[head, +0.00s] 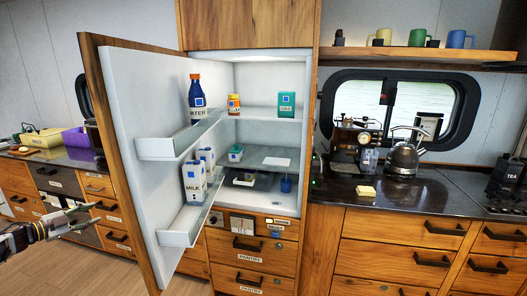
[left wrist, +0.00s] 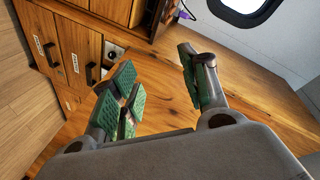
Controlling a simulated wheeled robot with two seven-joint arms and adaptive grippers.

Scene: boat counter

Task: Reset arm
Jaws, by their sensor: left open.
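My left gripper (head: 75,222) comes in at the lower left of the head view, in front of the left cabinets and well away from the open fridge. In the left wrist view its green-padded fingers (left wrist: 160,85) are spread apart, and nothing shows between them. Wooden surfaces show behind the fingers there. My right gripper is not in view.
The fridge door (head: 150,120) stands open toward me, with a water bottle (head: 196,97) and milk cartons (head: 193,181) on its shelves. A kettle (head: 403,155) and a coffee machine (head: 357,145) stand on the right counter. Floor shows at the lower left.

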